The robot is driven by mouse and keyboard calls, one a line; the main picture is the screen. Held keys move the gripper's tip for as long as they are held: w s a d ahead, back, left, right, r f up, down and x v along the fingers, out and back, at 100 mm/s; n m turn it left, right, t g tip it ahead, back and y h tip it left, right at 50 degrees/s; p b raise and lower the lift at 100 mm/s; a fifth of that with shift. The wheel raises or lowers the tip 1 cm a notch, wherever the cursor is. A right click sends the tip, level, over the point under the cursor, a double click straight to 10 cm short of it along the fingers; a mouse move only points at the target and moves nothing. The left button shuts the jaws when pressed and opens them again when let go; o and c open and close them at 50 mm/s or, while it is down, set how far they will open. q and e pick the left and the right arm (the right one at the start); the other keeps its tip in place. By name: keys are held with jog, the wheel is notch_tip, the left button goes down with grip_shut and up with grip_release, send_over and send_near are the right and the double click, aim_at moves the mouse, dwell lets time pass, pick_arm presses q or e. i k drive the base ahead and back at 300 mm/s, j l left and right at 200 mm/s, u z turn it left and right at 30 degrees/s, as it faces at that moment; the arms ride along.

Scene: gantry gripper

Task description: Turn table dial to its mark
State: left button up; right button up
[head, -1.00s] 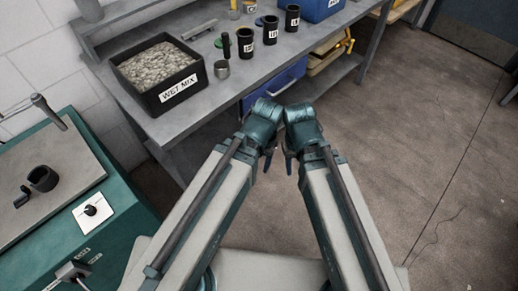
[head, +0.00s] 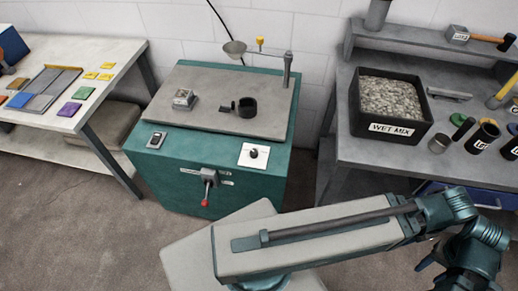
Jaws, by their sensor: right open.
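The table dial is a small black knob (head: 254,153) on a white plate on the sloping front of the teal machine (head: 190,180), in the middle of the head view. Its mark is too small to make out.
The machine's grey top (head: 215,112) carries a black ring-shaped holder (head: 246,107) and a small metal block (head: 184,98). A red-tipped lever (head: 207,185) sticks out in front. Benches stand left and right; the right one holds the WET MIX bin (head: 388,105).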

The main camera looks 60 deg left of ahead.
aim_at(254, 153)
jog(key=u, duration=1.45)
jog(key=i+j, duration=0.1)
jog(key=j, duration=0.2)
jog(key=i+j+u, duration=0.15)
jog(key=j, duration=0.15)
jog(key=i+j, duration=0.1)
jog(key=j, duration=0.2)
jog(key=k, duration=0.35)
jog(key=u, duration=0.05)
